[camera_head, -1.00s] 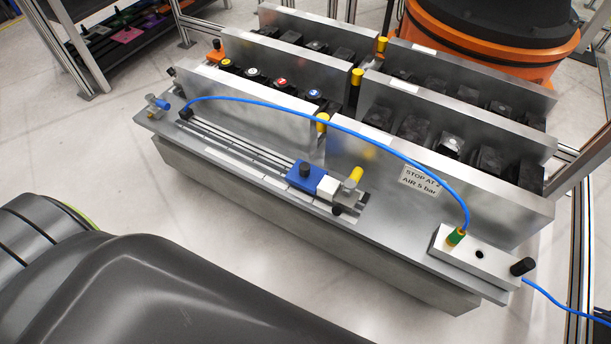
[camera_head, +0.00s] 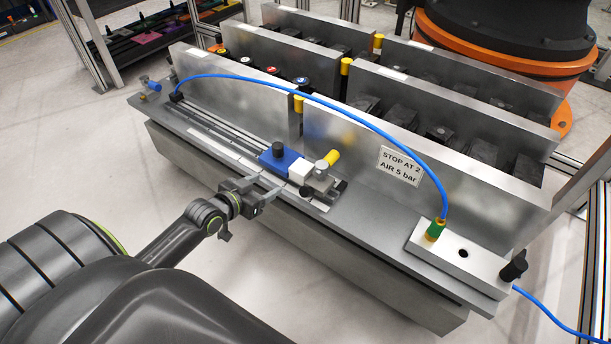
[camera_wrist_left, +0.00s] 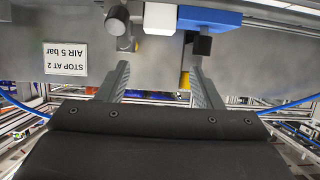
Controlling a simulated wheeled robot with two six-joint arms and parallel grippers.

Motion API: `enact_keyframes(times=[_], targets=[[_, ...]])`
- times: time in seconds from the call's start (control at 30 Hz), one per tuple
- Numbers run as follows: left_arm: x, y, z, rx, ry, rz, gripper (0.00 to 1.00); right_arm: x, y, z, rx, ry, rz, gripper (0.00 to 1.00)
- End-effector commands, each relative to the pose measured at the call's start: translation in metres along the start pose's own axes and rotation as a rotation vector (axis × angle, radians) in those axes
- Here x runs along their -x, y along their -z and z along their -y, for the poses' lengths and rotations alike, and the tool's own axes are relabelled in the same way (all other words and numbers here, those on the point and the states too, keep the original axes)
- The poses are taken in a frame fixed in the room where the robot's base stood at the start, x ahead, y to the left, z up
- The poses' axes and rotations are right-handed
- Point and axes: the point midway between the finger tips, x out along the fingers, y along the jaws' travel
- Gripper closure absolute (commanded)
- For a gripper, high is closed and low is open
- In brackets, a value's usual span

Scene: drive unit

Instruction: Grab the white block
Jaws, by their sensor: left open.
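The white block (camera_head: 299,171) sits on the rail of the metal fixture, right beside the blue block (camera_head: 277,158) with its black knob. A grey metal fitting with a yellow cap (camera_head: 331,157) is on its right side. In the left wrist view the white block (camera_wrist_left: 160,18) is at the top, beside the blue block (camera_wrist_left: 211,18). My left gripper (camera_head: 264,188) is open and empty, at the front edge of the fixture, a little apart from the white block. In the left wrist view its two fingers (camera_wrist_left: 159,70) point toward the block. My right gripper is not in view.
A blue hose (camera_head: 350,118) arches over the fixture to a green fitting (camera_head: 435,230) on a metal block. An upright plate with a "STOP AT 2 AIR 5 bar" label (camera_head: 400,166) stands behind the rail.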

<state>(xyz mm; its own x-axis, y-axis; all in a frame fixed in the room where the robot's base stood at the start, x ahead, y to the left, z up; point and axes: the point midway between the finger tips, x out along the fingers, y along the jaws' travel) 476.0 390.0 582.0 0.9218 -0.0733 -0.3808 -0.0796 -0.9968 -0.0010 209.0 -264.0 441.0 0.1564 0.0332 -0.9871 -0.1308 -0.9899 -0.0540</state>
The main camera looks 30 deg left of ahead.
Motion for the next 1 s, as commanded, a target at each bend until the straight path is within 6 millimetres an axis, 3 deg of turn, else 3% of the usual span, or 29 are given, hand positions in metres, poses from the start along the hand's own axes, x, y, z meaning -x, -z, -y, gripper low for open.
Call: enact_keyframes(times=[0.1,0.4,0.67,1.0], targets=[[-0.028,-0.003,-0.001,0.005,0.0,-0.002,0.4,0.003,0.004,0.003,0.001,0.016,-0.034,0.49],[-0.086,-0.003,-0.001,0.003,0.0,0.0,0.4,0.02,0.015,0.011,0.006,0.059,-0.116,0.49],[-0.106,-0.002,0.0,0.001,0.001,0.001,0.4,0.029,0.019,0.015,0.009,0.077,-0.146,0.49],[-0.151,-0.008,-0.002,0.002,0.001,0.0,0.4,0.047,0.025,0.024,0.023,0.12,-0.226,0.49]])
